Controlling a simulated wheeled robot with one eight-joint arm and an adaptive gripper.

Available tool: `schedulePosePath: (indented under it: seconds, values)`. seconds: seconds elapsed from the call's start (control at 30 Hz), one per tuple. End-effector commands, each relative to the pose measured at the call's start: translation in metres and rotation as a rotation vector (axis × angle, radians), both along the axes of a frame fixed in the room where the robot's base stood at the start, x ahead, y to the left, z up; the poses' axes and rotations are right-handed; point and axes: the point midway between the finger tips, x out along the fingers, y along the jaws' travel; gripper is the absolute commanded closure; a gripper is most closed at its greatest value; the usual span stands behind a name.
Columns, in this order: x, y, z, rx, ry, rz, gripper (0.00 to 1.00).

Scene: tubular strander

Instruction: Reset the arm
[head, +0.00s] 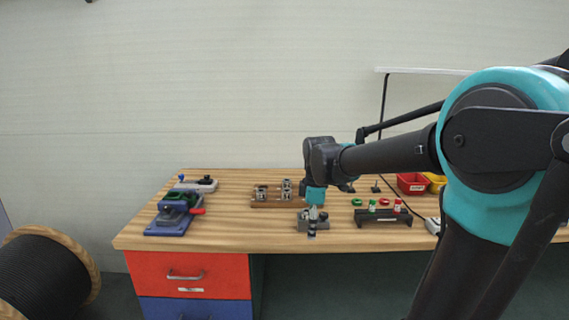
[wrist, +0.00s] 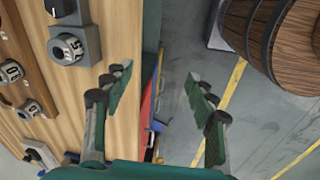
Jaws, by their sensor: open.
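My gripper (wrist: 158,88) is open in the wrist view, with its two dark green fingers spread apart and nothing between them. Through the gap I see the bench's edge, a strip of the drawers and the grey floor. In the head view my arm reaches in from the right, and its teal wrist (head: 316,195) hangs over the middle of the wooden workbench (head: 235,225). The fingertips are hard to make out there against a small grey metal fixture (head: 312,224) behind or below them. I cannot tell whether they touch it.
A blue-grey clamp device (head: 172,216) stands on the bench's left. A wooden holder (head: 278,203) bears metal parts. A black rack (head: 382,217) and red bin (head: 411,183) are on the right. A cable drum (head: 45,275) stands lower left. The wrist view shows a wooden barrel (wrist: 265,40).

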Motion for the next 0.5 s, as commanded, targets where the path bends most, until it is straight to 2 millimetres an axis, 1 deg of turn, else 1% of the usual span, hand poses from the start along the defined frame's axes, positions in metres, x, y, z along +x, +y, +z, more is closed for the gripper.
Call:
schedulePosePath:
  seconds: [0.03,0.1,0.17,0.3,0.4,0.5]
  values:
    - [-0.011,-0.012,-0.013,0.015,-0.015,-0.1,0.43]
    - [-0.026,-0.028,-0.032,0.043,-0.039,-0.272,0.43]
    - [-0.042,-0.043,-0.05,0.072,-0.062,-0.435,0.43]
    - [-0.082,-0.072,-0.09,0.154,-0.113,-0.81,0.43]
    - [-0.11,-0.088,-0.115,0.215,-0.142,-1.048,0.43]
    - [-0.133,-0.099,-0.134,0.268,-0.163,-1.231,0.43]
